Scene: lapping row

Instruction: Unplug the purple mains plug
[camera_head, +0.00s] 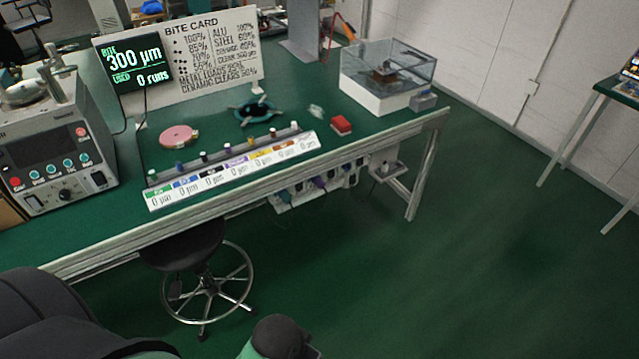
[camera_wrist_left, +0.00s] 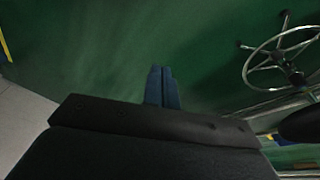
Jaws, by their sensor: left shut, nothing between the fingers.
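The purple plug (camera_head: 319,183) sits in a row of plugs under the front edge of the green-topped bench, on a pale socket strip (camera_head: 300,194). A teal plug (camera_head: 286,195) is to its left and other dark plugs are to its right. The plug is small here, and its pins are hidden. My left gripper (camera_wrist_left: 161,84) shows in the left wrist view, its blue fingers shut and empty above the green floor. It is away from the plug, which does not show in that view. My right gripper does not show in either view.
A wheeled stool (camera_head: 195,262) stands under the bench, left of the plugs; its ring also shows in the left wrist view (camera_wrist_left: 284,58). A bench leg (camera_head: 421,180) and a small grey box (camera_head: 385,172) are right of the plugs. Floor in front is clear.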

